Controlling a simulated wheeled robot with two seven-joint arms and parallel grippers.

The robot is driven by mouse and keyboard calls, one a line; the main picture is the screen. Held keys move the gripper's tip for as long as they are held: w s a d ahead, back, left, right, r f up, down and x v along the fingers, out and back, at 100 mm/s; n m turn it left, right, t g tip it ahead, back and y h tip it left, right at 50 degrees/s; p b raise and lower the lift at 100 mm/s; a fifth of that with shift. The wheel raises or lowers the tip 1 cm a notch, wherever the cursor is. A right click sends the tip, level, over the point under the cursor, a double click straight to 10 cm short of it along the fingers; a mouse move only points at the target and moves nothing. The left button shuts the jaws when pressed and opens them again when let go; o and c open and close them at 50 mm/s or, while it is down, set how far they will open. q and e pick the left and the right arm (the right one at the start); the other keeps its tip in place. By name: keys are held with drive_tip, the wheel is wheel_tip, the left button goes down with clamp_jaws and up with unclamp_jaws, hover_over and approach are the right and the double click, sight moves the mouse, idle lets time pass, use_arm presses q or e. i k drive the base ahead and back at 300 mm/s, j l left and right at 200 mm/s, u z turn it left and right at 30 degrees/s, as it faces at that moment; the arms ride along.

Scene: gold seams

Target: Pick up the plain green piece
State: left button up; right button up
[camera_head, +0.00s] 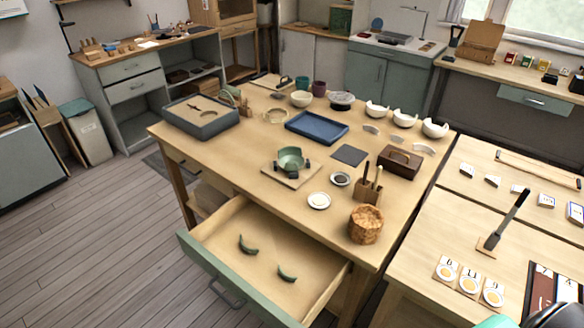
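Two curved dark green pieces lie apart in the open drawer of the wooden table: one farther back on the left (247,245), one nearer on the right (287,274). They are too small here to tell which is plain. A green bowl (290,154) with a broken-looking rim stands on a small wooden board (275,173) on the table above. Neither of my gripper's fingers shows. A teal and dark shape at the bottom right corner may be part of my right arm.
The drawer (215,236) is pulled out towards the front, its green front facing me. A woven cork-coloured pot (366,225), a tool block (368,192) and small white dishes (318,201) stand near the table's right front. A second table (425,238) stands at the right. Floor is clear at left.

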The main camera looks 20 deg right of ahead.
sight(290, 279)
drive_tip(key=i+z, duration=0.15)
drive_tip(key=z, duration=0.6)
